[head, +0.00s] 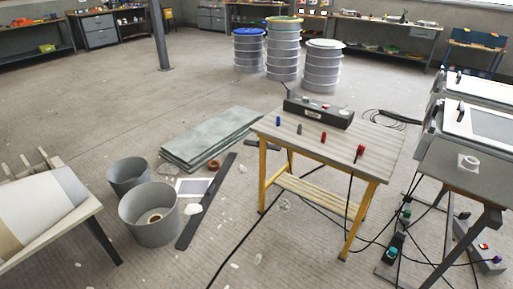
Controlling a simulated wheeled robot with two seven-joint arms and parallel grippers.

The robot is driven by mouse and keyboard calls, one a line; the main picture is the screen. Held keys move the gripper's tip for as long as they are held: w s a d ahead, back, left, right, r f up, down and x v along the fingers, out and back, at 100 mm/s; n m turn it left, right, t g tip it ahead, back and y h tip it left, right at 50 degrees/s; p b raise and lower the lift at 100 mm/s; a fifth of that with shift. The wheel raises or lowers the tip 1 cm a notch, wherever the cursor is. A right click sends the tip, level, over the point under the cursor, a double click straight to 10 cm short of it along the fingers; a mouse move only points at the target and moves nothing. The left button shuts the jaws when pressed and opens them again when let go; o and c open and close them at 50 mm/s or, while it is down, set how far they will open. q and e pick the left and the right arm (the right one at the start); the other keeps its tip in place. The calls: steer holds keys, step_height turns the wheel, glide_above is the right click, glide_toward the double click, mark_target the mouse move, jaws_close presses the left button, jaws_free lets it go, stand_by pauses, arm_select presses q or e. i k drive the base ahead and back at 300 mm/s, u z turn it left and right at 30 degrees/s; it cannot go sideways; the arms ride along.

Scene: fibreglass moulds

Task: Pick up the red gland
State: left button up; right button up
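A small wooden-topped table (384,155) with yellow legs stands right of centre. I cannot tell for sure which red piece is the gland. Neither gripper is in view.
Black cables and a dark strip (207,203) lie on the floor. Two grey buckets (150,214) and grey-green sheets (212,138) are left of the table. A grey stand (462,187) with a white roll is at right. Drums (283,55) stand behind.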

mark_target(323, 136)
steer(key=z, duration=1.15)
steer(key=k, duration=0.15)
steer(key=u, duration=2.1)
steer(key=i, duration=1.75)
steer(key=z, duration=0.65)
